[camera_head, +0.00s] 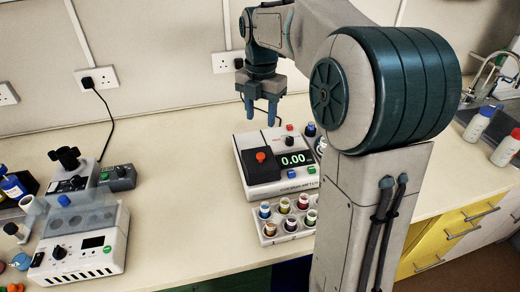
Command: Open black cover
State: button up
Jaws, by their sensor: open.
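A white meter (248,188) with a green "0.00" display stands on the bench near the middle. A flat black cover (252,167) with an orange-red knob (261,156) lies on its left part and looks closed. My gripper (261,114) points down above the meter's back edge, its two blue fingers apart with nothing between them. It looks clear of the cover, but the exact height gap is hard to tell.
A rack (267,239) of several coloured-cap vials stands in front of the meter. A white instrument (85,262) with a translucent lid is at left, with a black-knobbed device (73,177) behind it. Bottles (479,123) and a sink are at far right. The bench between is clear.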

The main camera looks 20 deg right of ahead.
aim_at(260, 155)
notch_tip(260, 155, down, 12)
jog(key=shift+f+p, duration=0.15)
jog(key=shift+p, duration=0.15)
